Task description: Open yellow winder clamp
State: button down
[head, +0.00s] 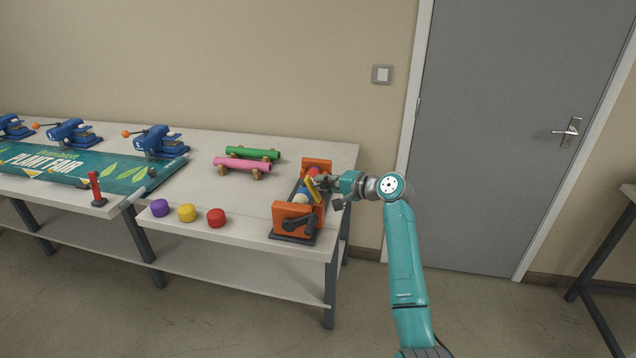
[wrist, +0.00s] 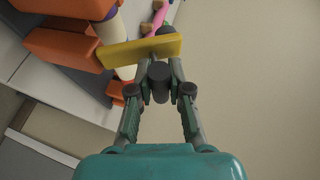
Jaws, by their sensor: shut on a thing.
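The winder (head: 298,219) stands at the right end of the table, with orange end blocks and a pale roll between them. Its yellow clamp (head: 314,190) is a flat bar tilted up beside the roll. In the wrist view the yellow clamp (wrist: 140,50) lies across the picture just beyond my fingertips, with a dark knob (wrist: 159,82) on its near side. My gripper (head: 334,192) reaches in from the right. In the wrist view my gripper (wrist: 160,80) is shut on that knob of the clamp. The clamp's hinge is not clearly visible.
Purple, yellow and red knobs (head: 216,218) sit along the table's front edge. Green and pink rolls (head: 242,165) lie on wooden stands behind them. A Plant Fair banner (head: 70,168), blue presses (head: 157,141) and a red-handled tool (head: 97,190) are at left. A door (head: 510,130) is at right.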

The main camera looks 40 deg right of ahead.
jog(key=shift+s+d+f+m+t+y, duration=0.2)
jog(key=shift+s+d+m+t+y, duration=0.15)
jog(key=shift+t, duration=0.5)
jog(key=shift+s+d+f+m+t+y, duration=0.25)
jog(key=shift+s+t, duration=0.2)
jog(key=shift+t, duration=0.4)
jog(key=c, duration=1.1)
grip_release()
jog(key=shift+s, duration=0.1)
jog(key=v, duration=1.2)
